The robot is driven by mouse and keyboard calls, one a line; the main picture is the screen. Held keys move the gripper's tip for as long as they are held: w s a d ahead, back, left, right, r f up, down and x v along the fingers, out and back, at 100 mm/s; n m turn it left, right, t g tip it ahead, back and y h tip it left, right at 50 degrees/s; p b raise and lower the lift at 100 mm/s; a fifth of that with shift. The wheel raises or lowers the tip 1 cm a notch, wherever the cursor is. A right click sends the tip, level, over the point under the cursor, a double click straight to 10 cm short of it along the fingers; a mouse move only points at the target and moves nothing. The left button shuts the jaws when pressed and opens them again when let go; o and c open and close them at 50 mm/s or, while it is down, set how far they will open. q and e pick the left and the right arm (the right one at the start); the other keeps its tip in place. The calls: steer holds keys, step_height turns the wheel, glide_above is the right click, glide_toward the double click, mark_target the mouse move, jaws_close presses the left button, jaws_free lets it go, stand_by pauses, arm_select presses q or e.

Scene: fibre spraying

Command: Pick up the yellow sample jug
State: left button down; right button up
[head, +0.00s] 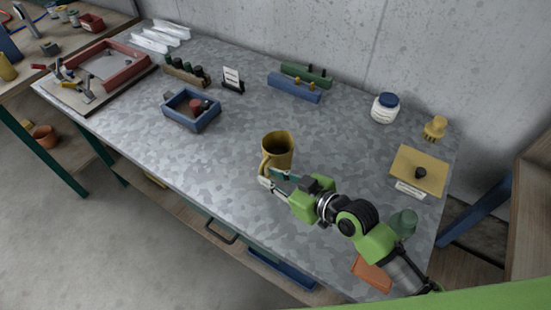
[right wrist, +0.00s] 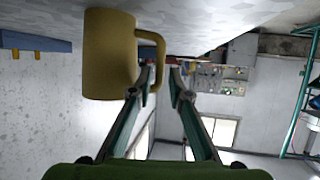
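The yellow sample jug (head: 279,147) stands upright on the grey table, with its handle toward the front left. It also shows at upper left in the right wrist view (right wrist: 108,55), where its handle reaches toward the fingers. My right gripper (head: 269,177) is at the handle, in front of the jug. In the right wrist view its two fingers (right wrist: 163,80) are spread with a gap between them. The left finger overlaps the handle, and the handle's outer bar is close to the gap. I cannot tell whether a finger touches it. My left gripper is not in view.
A blue tray (head: 178,122) stands left of the jug, and blue and green blocks (head: 293,88) lie behind it. A white jar with a blue lid (head: 385,108) and a yellow board (head: 418,170) are at right. Bare tabletop surrounds the jug.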

mark_target(263, 174)
steer(key=shift+p+x, duration=0.6)
steer(key=shift+x, duration=1.6)
steer(key=shift+c, duration=0.4)
jaws_close()
steer(key=shift+w+r, duration=0.1)
steer(key=shift+r, duration=0.05)
steer(key=shift+r, duration=0.1)
